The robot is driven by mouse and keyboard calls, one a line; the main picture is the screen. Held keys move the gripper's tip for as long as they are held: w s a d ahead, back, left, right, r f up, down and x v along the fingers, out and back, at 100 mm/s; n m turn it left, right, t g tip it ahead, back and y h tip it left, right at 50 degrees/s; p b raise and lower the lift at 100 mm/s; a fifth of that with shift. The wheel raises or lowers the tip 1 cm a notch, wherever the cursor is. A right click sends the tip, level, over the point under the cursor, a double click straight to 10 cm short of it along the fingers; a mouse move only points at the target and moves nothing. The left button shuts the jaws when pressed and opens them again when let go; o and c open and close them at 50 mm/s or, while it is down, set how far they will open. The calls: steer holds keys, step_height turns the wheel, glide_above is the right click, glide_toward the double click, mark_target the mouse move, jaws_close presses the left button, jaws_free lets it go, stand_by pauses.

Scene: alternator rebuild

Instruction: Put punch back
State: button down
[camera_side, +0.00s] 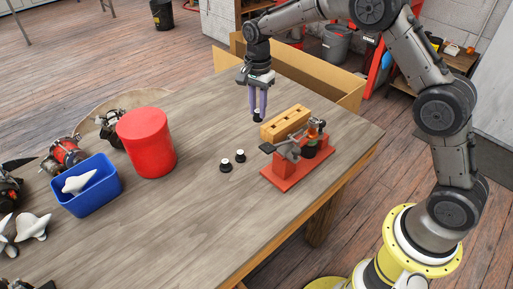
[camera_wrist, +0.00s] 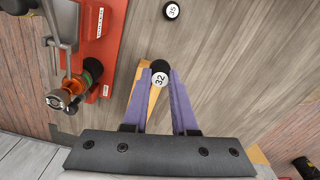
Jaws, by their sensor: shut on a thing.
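My gripper (camera_side: 258,112) points down above the table, just behind the far left end of the wooden block (camera_side: 285,122). It is shut on a small black punch with a white face, marked 32 in the wrist view (camera_wrist: 160,78). The punch sits between the purple fingertips. The tan wooden block has holes along its top; in the wrist view only a strip of it (camera_wrist: 154,98) shows, mostly hidden by the fingers. Two more black punches with white tops stand on the table, a left one (camera_side: 226,166) and a right one (camera_side: 240,156). One marked 35 shows in the wrist view (camera_wrist: 171,11).
A red press (camera_side: 292,172) with a lever stands right in front of the wooden block. A red canister (camera_side: 147,142) and a blue bin (camera_side: 88,190) are on the left. An open cardboard box (camera_side: 318,82) is beyond the table's far edge. The table's front middle is clear.

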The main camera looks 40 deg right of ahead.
mark_target(256, 119)
steer(key=f, duration=0.2)
steer(key=a+f, duration=0.1)
steer(key=f, duration=0.2)
steer(key=shift+s, duration=0.1)
steer(key=shift+f, duration=2.95)
steer(key=shift+f, duration=0.15)
steer(key=c, duration=0.7)
jaws_free()
